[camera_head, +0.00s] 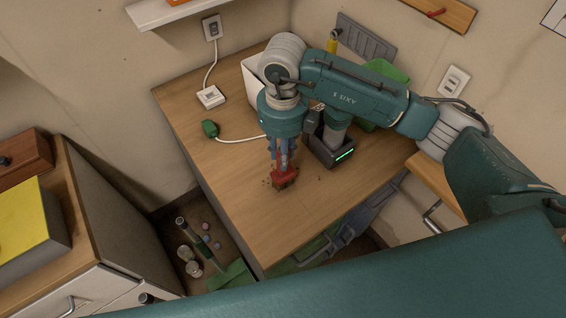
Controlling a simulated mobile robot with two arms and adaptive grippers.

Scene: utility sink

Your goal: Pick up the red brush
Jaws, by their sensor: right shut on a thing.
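The red brush (286,178) is on the wooden counter, below my right gripper, with dark bits scattered around it. My right gripper (281,163) points straight down and is shut on the brush. The fingers cover the brush's upper part. I cannot tell whether the brush still touches the counter. My left gripper is not in view.
A dark device with a green light (333,150) stands just right of the gripper. A green plug-like item (210,128) with a white cable lies to the left, near a white box (211,97). The counter's front part is clear.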

